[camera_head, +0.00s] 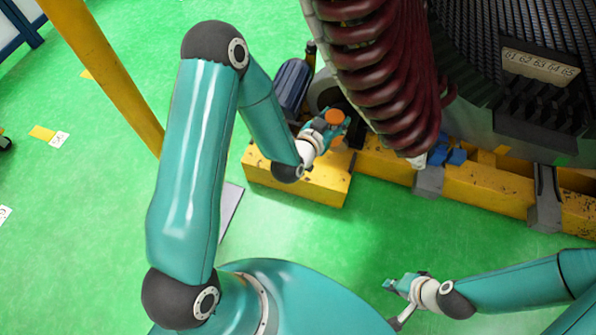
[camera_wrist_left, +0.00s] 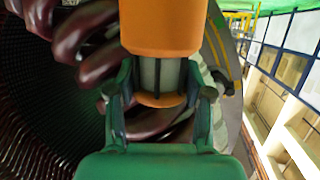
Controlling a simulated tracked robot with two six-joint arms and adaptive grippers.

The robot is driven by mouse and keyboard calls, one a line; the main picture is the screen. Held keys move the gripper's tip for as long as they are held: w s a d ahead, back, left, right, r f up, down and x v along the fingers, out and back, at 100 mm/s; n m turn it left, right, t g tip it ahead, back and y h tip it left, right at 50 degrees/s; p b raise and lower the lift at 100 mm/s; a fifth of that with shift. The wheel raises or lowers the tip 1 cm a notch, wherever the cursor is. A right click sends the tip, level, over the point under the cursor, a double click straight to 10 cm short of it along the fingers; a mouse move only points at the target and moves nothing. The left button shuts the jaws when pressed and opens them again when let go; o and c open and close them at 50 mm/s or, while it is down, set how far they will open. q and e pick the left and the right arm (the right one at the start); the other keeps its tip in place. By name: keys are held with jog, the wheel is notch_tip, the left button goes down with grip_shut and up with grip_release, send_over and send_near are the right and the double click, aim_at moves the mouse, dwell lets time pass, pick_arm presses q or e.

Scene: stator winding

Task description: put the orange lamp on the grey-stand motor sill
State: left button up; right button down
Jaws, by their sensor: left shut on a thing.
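The orange lamp (camera_wrist_left: 160,25) stands upright in my left gripper in the left wrist view, with a clear grey middle, dark bars and an orange base ring. My left gripper (camera_wrist_left: 160,100) is shut around its lower part. In the head view, the lamp (camera_head: 335,117) and the left gripper (camera_head: 326,129) are above or near the far edge of the yellow sill's left block. The yellow sill (camera_head: 480,190), with grey stands (camera_head: 430,180) against it, runs right under the stator. My right gripper (camera_head: 396,285) is low at right, over the floor; its opening is unclear.
The big stator with dark red coils (camera_head: 385,90) hangs close to the right of the left gripper. A dark blue motor (camera_head: 291,86) stands behind it. A yellow post (camera_head: 105,70) rises at left. Green floor (camera_head: 300,225) is clear in front of the sill.

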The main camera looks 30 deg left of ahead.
pick_arm(q)
notch_tip(320, 180, down, 19)
jog(key=m+h+b, duration=0.3)
jog(key=h+b, duration=0.1)
jog(key=b, duration=2.5)
jog(key=w+a+f+n+y+b, duration=0.15)
jog(key=w+a+f+b, duration=0.35)
jog(key=w+a+f, duration=0.75)
jog(key=shift+y, duration=0.25)
jog(key=shift+w+a+f+b, duration=0.15)
jog(key=shift+f+b, duration=1)
jog(key=shift+f, duration=2.5)
jog(key=shift+s+a+f+b, duration=0.15)
jog(key=shift+f+b, duration=1.05)
jog(key=shift+f, duration=2.45)
jog(key=shift+w+a+f+b, duration=0.2)
jog(key=shift+f+b, duration=0.95)
jog(key=shift+f, duration=2.5)
jog(key=shift+s+f, duration=0.1)
